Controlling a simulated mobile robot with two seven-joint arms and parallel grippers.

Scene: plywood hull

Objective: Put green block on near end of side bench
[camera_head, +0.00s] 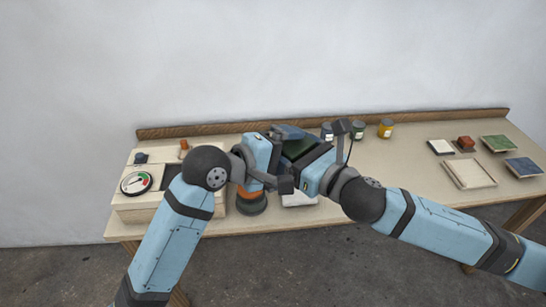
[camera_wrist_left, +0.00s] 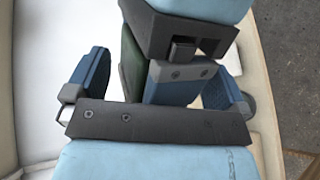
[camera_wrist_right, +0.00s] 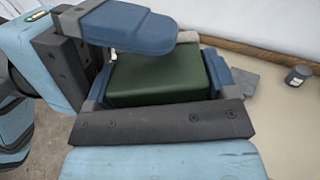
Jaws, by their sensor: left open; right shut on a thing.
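The green block (camera_head: 299,148) is between my two grippers above the wooden bench (camera_head: 412,145), partly hidden by them. My right gripper (camera_head: 302,160) is shut on the block, which shows large between its fingers in the right wrist view (camera_wrist_right: 158,78). My left gripper (camera_head: 285,150) is open, close beside the block; in the left wrist view its spread fingers (camera_wrist_left: 158,88) stand either side of the block and part of my right gripper. One left finger crosses above the block in the right wrist view. Whether it touches the block I cannot tell.
A box with a dial gauge (camera_head: 137,183) stands at the bench's left end. Behind the grippers are a green jar (camera_head: 358,131) and a yellow jar (camera_head: 386,129). At right lie a shallow tray (camera_head: 468,174), a red block (camera_head: 465,142), and green (camera_head: 499,143) and blue (camera_head: 524,167) squares.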

